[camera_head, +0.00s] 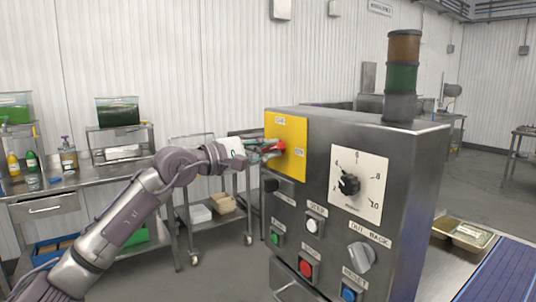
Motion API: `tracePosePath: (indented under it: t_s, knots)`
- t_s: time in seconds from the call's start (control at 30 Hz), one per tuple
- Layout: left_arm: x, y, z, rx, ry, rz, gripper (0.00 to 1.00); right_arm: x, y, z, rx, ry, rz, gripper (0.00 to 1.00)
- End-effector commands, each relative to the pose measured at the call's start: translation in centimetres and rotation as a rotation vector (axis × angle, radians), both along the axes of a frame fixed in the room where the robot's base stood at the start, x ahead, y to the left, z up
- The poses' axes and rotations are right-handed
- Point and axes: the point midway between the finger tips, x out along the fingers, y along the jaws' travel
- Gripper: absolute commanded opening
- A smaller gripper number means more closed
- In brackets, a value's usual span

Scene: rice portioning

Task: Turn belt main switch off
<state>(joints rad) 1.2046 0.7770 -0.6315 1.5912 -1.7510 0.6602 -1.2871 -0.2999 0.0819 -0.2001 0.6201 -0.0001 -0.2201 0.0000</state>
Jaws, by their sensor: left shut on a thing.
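The belt main switch sits on a yellow plate (294,134) at the upper left of the steel control box (405,190). Its red knob (279,146) shows at the tips of my left gripper (272,149). The left gripper comes in from the left and is shut on the red knob, hiding part of it. The labels on the plate are too small to read, so I cannot tell the switch position. My right gripper is not in view.
The box front also carries a black dial (348,185), a grey selector knob (361,257), a red button (306,268), a green button (275,238) and a blue button (348,294). A blue belt (500,272) with trays runs at the right. A steel table (95,177) stands at the left.

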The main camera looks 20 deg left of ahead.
Motion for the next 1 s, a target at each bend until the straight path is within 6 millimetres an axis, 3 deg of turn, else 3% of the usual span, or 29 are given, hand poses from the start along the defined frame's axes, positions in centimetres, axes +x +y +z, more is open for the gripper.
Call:
tracePosePath:
  t_s: [1.0]
  knots:
    - [0.0, 0.0, -0.1, -0.742, 0.583, 0.0, 0.0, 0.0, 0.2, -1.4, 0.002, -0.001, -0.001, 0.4]
